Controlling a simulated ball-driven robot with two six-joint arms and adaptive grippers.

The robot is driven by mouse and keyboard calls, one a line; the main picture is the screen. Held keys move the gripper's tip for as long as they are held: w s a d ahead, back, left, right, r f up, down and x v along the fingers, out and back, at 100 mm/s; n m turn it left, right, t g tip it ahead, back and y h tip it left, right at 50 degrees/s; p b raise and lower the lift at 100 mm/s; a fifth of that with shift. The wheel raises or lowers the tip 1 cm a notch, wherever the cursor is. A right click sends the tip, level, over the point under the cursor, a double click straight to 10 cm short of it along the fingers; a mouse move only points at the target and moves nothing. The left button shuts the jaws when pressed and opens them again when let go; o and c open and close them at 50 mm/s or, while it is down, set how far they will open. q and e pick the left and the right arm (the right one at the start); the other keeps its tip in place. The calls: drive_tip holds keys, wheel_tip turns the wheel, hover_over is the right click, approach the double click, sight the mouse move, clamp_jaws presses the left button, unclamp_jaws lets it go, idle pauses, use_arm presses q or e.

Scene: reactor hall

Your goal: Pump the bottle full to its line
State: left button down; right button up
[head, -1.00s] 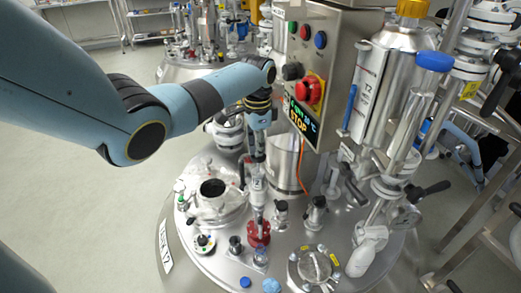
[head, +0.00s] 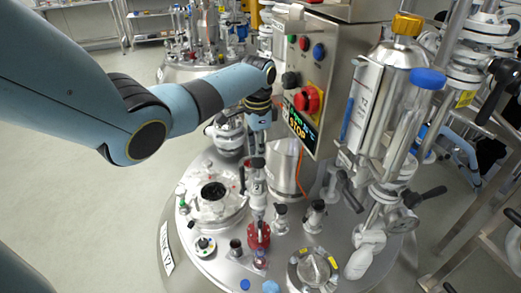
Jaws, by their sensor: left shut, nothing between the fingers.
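My left gripper (head: 257,148) is shut and empty, pointing down just above the black top of a slim upright pump (head: 257,187). Whether its fingers touch the top is too small to tell. The pump stands on the round steel reactor lid (head: 190,232) and has a red part (head: 258,236) at its lower end. A small clear bottle (head: 260,261) stands right in front of the red part. Its line and liquid level are too small to read. My right gripper is out of view.
A control box (head: 330,65) with coloured buttons and a STOP display hangs right of my left gripper. An open port (head: 213,190), valves and a round sight glass (head: 313,268) crowd the lid. A tall steel vessel (head: 385,95) stands at right. The left floor is clear.

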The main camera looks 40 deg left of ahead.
sight(258, 161)
use_arm(q)
drive_tip(key=shift+f, duration=0.1)
idle(0.5)
drive_tip(key=shift+f+b, duration=2.2)
drive_tip(key=shift+f, duration=0.85)
drive_tip(key=shift+r, duration=0.2)
wheel_tip(258, 161, up, 6)
drive_tip(key=p, duration=0.7)
